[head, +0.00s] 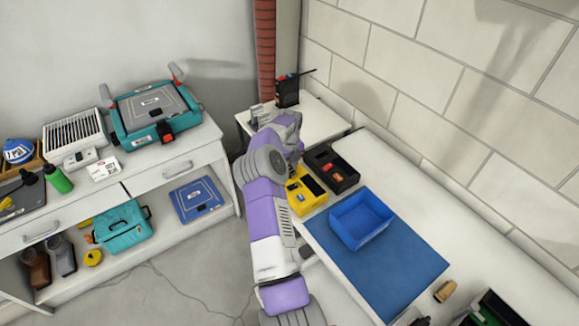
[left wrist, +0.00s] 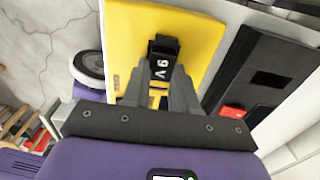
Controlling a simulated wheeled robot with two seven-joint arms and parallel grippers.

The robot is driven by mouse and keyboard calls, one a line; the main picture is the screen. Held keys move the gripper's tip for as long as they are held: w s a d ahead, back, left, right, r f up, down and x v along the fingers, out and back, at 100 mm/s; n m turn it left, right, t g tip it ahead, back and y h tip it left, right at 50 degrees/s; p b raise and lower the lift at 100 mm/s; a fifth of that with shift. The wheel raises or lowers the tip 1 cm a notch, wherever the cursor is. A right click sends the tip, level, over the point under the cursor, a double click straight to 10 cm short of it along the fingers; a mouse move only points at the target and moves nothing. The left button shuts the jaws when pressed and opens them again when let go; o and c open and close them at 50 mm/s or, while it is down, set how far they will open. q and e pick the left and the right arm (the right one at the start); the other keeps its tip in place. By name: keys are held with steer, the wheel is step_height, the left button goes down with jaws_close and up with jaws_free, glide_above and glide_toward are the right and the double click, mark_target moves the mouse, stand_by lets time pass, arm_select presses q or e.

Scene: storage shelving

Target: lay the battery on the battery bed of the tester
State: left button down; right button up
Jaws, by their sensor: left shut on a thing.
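My left gripper (head: 296,168) reaches over the yellow device (head: 306,196), which looks like the tester. In the left wrist view, my left gripper (left wrist: 161,88) is shut on a small dark battery (left wrist: 161,64) marked "9 V". The yellow device (left wrist: 196,38) lies behind the battery there and fills the upper middle. A dark patch shows on its face in the head view. The battery and fingers cover part of its face, so its bed is hard to make out. I cannot tell whether the battery touches it. My right gripper is not in view.
A black case (head: 345,178) with a red item stands just behind the yellow device. A blue bin (head: 362,220) sits on a blue mat (head: 405,262) to the right. A small white table with a black radio (head: 288,93) stands beyond. The bench at the left holds several things.

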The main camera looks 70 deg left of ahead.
arm_select(q)
steer(key=shift+f, duration=0.2)
steer(key=c, duration=0.9)
jaws_free()
step_height(320, 180, up, 12)
steer(key=p, duration=0.2)
steer(key=shift+r+p, duration=0.2)
steer(key=shift+p, duration=0.15)
